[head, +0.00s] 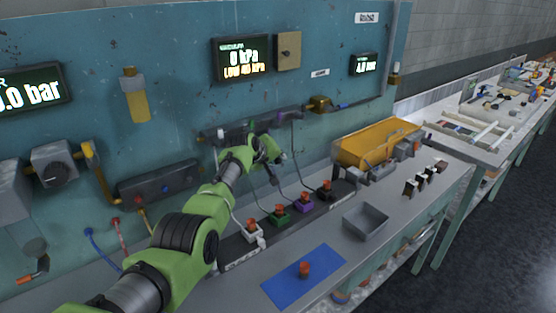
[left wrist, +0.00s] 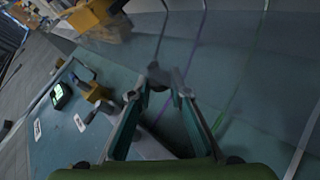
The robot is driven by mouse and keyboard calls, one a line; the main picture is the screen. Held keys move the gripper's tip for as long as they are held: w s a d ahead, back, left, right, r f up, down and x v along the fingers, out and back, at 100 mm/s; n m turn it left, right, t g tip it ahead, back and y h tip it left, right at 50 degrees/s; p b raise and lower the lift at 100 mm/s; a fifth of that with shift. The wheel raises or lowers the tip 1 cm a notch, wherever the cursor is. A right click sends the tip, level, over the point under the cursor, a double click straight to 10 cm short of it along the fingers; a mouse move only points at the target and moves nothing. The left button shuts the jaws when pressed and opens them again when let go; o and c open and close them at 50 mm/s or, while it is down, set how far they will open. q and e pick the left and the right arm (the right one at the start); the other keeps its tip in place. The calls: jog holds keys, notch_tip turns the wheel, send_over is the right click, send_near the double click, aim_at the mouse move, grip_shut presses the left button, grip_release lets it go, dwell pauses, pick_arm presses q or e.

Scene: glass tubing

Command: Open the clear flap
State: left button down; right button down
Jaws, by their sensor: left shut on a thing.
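The clear flap (left wrist: 235,65) seems to be the see-through, greyish sheet across the upper right of the left wrist view, with coloured tubes behind it. Its outline is faint. My left gripper (left wrist: 156,90) is shut on a small grey piece (left wrist: 158,75), which looks like the flap's handle. In the head view my left gripper (head: 270,150) is at the dark manifold (head: 290,115) on the teal wall panel. There my arm hides part of the manifold, and I cannot make out the flap or its angle. My right gripper is in neither view.
Below stands a row of coloured blocks with orange tops (head: 280,213) on the bench. A grey tray (head: 365,219), a blue mat (head: 303,275) and a yellow bin (head: 378,142) lie to the right. Thin tubes hang close to my gripper.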

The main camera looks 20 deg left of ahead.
pick_arm(q)
jog(key=shift+a, duration=0.3)
jog(key=c, duration=2.1)
grip_release()
jog(key=shift+o, duration=1)
jog(key=shift+w+a+f, duration=0.1)
jog(key=shift+a+f, duration=0.05)
jog(key=shift+f, duration=0.1)
jog(key=shift+d+r, duration=0.2)
jog(key=shift+d, duration=0.05)
jog(key=shift+s+r, duration=0.15)
jog(key=shift+s, duration=0.15)
jog(key=shift+a+v, duration=0.15)
jog(key=shift+v, duration=2.65)
jog(key=shift+a+v, duration=0.15)
jog(key=shift+v, duration=2.65)
